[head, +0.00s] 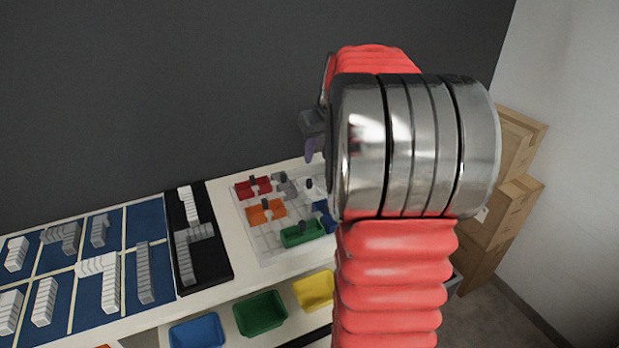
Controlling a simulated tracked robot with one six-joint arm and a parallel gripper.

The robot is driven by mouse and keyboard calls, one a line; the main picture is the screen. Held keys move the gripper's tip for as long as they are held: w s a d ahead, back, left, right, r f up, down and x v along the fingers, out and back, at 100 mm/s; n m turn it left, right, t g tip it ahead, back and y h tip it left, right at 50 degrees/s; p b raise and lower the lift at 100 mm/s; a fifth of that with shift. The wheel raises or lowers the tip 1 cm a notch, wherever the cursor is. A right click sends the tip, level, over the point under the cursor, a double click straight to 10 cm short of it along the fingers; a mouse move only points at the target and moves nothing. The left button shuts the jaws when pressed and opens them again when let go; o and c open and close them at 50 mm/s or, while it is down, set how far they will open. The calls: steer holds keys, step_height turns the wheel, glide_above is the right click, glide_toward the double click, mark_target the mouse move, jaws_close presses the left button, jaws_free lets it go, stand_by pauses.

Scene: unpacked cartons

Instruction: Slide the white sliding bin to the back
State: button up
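The white sliding bin (311,194) appears to be the pale block with a dark knob on the white slotted board (262,243), toward the board's right side. It blends with the board, and my arm's metal joint hides the area to its right. My gripper (311,149) shows only in part at the left edge of that joint, as a dark grey body with a purplish finger. It appears above and behind the white bin in the picture, with no contact visible. Its fingertips are too hidden to tell whether it is open.
Red (252,188), orange (266,212), green (302,233), grey (284,186) and blue (324,217) bins share the board. A black tray (212,262) and a blue board (148,223) with grey and white blocks lie left. Cartons (510,215) stand right. Coloured open bins sit below.

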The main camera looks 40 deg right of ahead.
mark_target(309, 180)
steer(key=x, duration=1.2)
steer(key=shift+w+f, duration=0.1)
steer(key=shift+f, duration=0.15)
steer(key=shift+c, duration=0.3)
jaws_close()
